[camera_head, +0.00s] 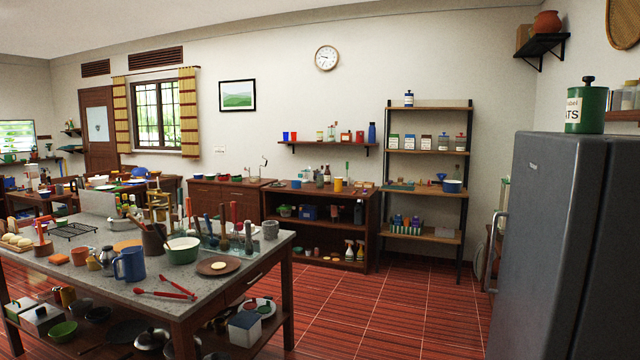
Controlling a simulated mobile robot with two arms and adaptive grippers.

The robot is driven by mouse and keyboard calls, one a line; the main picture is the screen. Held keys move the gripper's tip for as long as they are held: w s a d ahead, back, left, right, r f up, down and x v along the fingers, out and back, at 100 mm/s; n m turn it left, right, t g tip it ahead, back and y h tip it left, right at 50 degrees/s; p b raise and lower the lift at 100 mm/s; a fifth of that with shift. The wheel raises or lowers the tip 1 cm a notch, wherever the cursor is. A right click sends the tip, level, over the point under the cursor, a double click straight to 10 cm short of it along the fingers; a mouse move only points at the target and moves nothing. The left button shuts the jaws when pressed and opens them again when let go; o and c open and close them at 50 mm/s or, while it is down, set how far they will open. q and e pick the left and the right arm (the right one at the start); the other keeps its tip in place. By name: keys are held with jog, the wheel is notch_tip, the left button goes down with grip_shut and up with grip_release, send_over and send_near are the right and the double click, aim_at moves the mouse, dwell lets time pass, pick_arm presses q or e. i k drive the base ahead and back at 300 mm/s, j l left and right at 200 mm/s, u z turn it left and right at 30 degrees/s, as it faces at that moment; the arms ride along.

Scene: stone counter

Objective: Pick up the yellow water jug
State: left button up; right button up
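A small yellow container (338,185) stands on the low brown cabinet by the far wall. It is too small to tell whether it is a water jug. A blue jug (130,264) stands upright on the near stone-topped table (215,295), at the left. No larger yellow jug shows clearly. Neither of my grippers is in view.
The stone table is crowded with utensils, a green pot (183,251), a brown plate (218,267) and red tongs (168,293). A grey fridge (555,240) stands at the right. Open red floor (385,310) lies between table and fridge. A shelf rack (428,152) stands behind.

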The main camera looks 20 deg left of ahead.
aim_at(339, 183)
jog(key=i+u, duration=0.3)
jog(key=i, duration=7.45)
jog(key=j, duration=0.15)
